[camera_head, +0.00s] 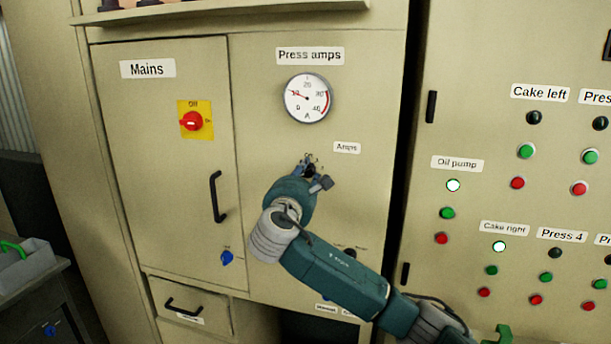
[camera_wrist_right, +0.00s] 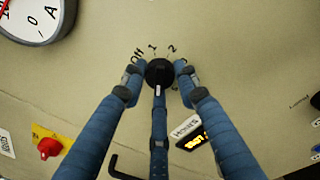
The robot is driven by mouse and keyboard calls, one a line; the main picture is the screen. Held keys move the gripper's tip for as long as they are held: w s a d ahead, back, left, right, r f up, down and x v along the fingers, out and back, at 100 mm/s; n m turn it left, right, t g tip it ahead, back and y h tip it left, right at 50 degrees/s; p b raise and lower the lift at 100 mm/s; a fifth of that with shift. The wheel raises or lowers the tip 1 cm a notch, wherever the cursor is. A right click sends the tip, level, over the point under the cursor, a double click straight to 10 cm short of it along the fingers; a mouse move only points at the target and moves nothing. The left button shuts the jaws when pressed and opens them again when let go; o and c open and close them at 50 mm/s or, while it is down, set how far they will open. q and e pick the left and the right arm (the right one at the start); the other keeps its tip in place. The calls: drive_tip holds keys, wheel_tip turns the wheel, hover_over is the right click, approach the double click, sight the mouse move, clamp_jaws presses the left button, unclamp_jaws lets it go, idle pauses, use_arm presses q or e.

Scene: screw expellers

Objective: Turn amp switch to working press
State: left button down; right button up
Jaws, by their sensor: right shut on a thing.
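The amp switch (camera_wrist_right: 159,73) is a round black knob on the beige panel, with a light mark on its lower side in the right wrist view. Small markings, including a 1 and a 2, are printed above it. My right gripper (camera_wrist_right: 160,71) is shut on the knob, with a blue finger on each side and a third below. In the head view my right gripper (camera_head: 311,168) reaches the panel under the "Amps" label (camera_head: 347,147) and largely hides the switch. The pointer's exact setting is unclear. My left gripper is not in view.
The press amps gauge (camera_head: 307,98) is above the switch. A red mains switch (camera_head: 192,122) on a yellow plate and a black door handle (camera_head: 216,197) are to the left. A panel of lamps and buttons (camera_head: 526,151) stands right, across a dark gap.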

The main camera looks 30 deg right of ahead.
drive_tip(key=o, duration=1.2)
drive_tip(key=shift+f, duration=0.1)
drive_tip(key=shift+c, duration=0.2)
drive_tip(key=v, duration=1.2)
